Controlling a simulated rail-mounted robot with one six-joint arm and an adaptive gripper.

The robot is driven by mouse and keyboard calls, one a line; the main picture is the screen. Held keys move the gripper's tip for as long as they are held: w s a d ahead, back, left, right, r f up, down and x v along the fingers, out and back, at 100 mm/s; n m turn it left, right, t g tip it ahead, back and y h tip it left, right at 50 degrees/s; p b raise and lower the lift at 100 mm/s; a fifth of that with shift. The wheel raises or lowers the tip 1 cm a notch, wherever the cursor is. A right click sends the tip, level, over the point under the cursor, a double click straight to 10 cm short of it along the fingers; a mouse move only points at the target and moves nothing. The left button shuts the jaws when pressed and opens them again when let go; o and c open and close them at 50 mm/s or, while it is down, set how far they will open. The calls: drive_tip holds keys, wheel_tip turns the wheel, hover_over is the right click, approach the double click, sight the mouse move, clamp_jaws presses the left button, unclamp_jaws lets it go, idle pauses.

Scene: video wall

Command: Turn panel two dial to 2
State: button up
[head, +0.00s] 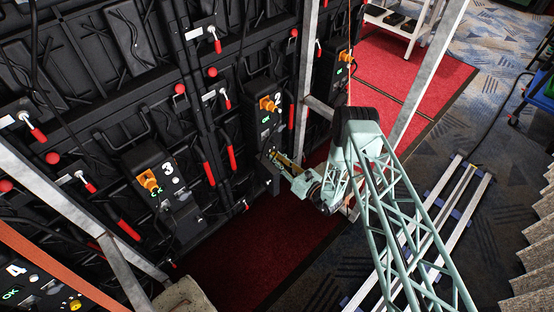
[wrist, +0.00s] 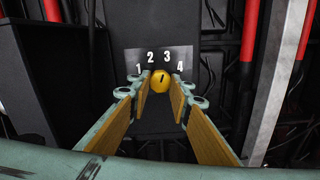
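Panel two (head: 259,128) is a black box with a white 2, an orange lever and a green-lit display. My gripper (head: 272,157) is at its lower part and hides the dial in the head view. In the wrist view the round yellow dial (wrist: 162,80) sits below a grey label (wrist: 135,57) with the numbers 1 to 4 in an arc. Its short dark mark is nearly upright and leans slightly right, around the gap between 2 and 3. My gripper (wrist: 161,82) is open, one finger on each side of the dial. I cannot tell whether the fingers touch it.
Panel three (head: 165,190) is to the left, and panel four (head: 40,290) is at the lower left corner. Red-handled levers (head: 209,172) and a grey metal post (head: 305,75) stand close to panel two. Red carpet (head: 235,255) is clear below.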

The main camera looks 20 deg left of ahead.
drive_tip(key=shift+c, duration=1.2)
drive_tip(key=shift+n, duration=0.6)
drive_tip(key=shift+w+n+b, duration=0.1)
drive_tip(key=shift+n+b, duration=0.35)
drive_tip(key=shift+n, duration=2.85)
drive_tip(key=o, duration=0.9)
